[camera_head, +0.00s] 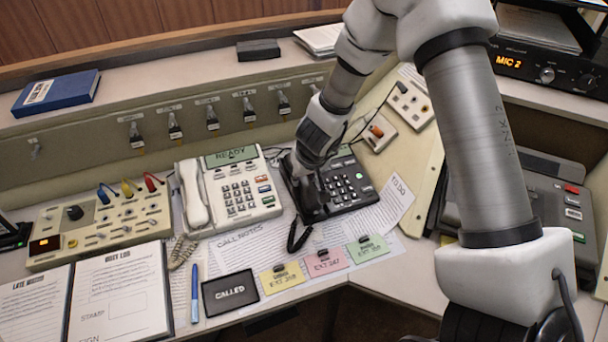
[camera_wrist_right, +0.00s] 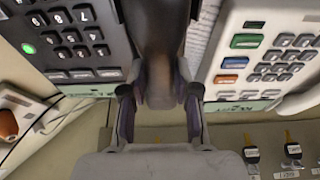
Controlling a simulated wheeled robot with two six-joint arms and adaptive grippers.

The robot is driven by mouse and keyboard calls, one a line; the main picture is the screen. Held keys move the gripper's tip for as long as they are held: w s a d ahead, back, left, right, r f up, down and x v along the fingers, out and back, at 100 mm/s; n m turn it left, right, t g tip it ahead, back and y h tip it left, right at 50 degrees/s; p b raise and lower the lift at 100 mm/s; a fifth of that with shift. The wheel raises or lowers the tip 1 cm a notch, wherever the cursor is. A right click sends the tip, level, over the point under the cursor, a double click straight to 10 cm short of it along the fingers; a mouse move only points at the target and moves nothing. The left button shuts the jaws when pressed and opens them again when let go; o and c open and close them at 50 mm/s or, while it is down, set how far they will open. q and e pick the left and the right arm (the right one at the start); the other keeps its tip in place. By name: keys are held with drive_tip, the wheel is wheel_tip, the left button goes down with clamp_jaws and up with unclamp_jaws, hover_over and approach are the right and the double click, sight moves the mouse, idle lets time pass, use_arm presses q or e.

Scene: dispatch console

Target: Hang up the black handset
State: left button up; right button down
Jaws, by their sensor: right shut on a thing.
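My right gripper (camera_head: 308,172) reaches down over the left side of the black phone (camera_head: 352,183) and is shut on the black handset (camera_head: 313,203). In the right wrist view the handset (camera_wrist_right: 158,35) lies lengthwise between the two fingers (camera_wrist_right: 159,95), beside the black phone's keypad (camera_wrist_right: 70,40). The handset is over or on the cradle side; I cannot tell whether it rests fully in the cradle. The gripper hides its far end. My left gripper is not in view.
A white phone (camera_head: 240,190) with its white handset (camera_head: 193,194) stands close on the left. Papers, coloured cards (camera_head: 325,261) and a CALLED plate (camera_head: 230,293) lie in front.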

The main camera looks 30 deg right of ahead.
drive_tip(key=shift+f, duration=0.15)
idle(0.7)
drive_tip(key=shift+f, duration=0.3)
idle(0.4)
drive_tip(key=shift+c, duration=1.4)
unclamp_jaws()
drive_tip(key=r+p, duration=0.4)
drive_tip(key=p, duration=0.1)
drive_tip(key=s+r+p, duration=0.1)
drive_tip(key=r+p, duration=0.1)
drive_tip(key=r, duration=0.1)
drive_tip(key=shift+a, duration=0.1)
